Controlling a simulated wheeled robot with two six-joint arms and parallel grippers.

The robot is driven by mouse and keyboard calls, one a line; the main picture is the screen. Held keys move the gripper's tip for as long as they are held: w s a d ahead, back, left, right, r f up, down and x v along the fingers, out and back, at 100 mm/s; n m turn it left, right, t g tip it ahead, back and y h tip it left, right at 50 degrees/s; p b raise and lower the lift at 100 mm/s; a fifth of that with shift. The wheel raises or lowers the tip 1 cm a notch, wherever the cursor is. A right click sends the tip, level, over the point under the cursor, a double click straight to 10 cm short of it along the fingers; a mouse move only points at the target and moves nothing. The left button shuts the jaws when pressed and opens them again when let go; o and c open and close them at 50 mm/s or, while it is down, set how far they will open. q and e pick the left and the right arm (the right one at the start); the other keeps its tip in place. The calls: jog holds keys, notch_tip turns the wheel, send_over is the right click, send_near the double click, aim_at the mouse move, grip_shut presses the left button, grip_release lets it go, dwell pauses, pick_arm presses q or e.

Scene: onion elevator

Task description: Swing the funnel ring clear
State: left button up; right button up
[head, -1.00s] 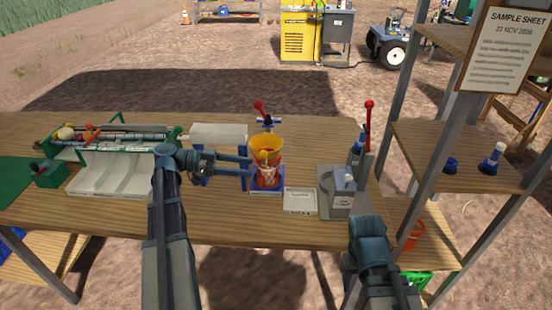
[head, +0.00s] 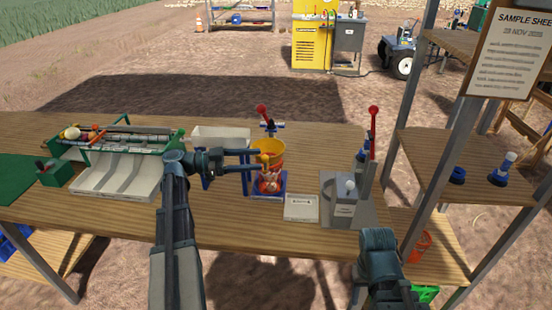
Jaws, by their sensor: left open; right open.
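The orange-yellow funnel ring (head: 268,147) sits over a net bag of red onions (head: 269,184) on a blue stand (head: 283,186) in the middle of the table. A small yellow-orange knob (head: 264,158) shows at the ring's front. My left gripper (head: 259,160) reaches in from the left, open, with its fingertips on either side of the knob. I cannot tell whether they touch it. A red-knobbed lever (head: 262,110) stands behind the ring. My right arm comes in at the lower right; its gripper fingers are hidden.
A white tray (head: 300,207) and a grey press with a red lever (head: 343,208) stand to the right. A green-framed sorter (head: 118,175) and a raised pale chute (head: 220,135) stand to the left. The front table strip is clear.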

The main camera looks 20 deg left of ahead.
pick_arm(q)
jog(key=x, duration=0.7)
jog(key=shift+d, duration=0.1)
grip_shut()
dwell(1.3)
